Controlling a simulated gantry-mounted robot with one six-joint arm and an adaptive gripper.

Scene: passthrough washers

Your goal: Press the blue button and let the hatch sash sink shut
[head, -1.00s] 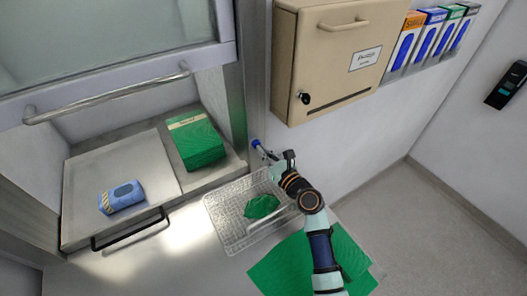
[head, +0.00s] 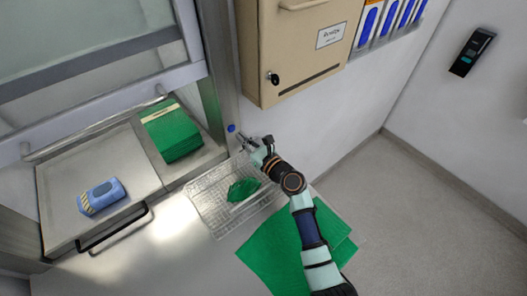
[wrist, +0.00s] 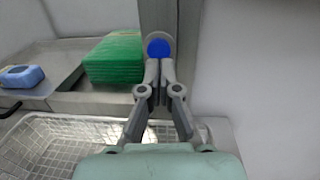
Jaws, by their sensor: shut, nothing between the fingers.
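The blue button (head: 231,128) sits on the grey metal post at the hatch's right side; it also shows in the wrist view (wrist: 158,47). My gripper (head: 242,139) is shut and empty, pointing at the button. In the wrist view its fingertips (wrist: 159,64) overlap the button's lower edge; I cannot tell whether they touch it. The hatch sash (head: 100,106), a glazed frame with a bar handle (head: 95,128), hangs partly lowered. Its handle overlaps the back of the hatch floor and the top of the green box in the picture. An open gap shows below it.
A blue pack (head: 102,196) and a green box (head: 170,132) lie on the hatch floor. A wire basket (head: 212,207) holding a green item stands below my gripper. Green sheets (head: 275,258) lie under my arm. A beige cabinet (head: 300,50) hangs right of the post.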

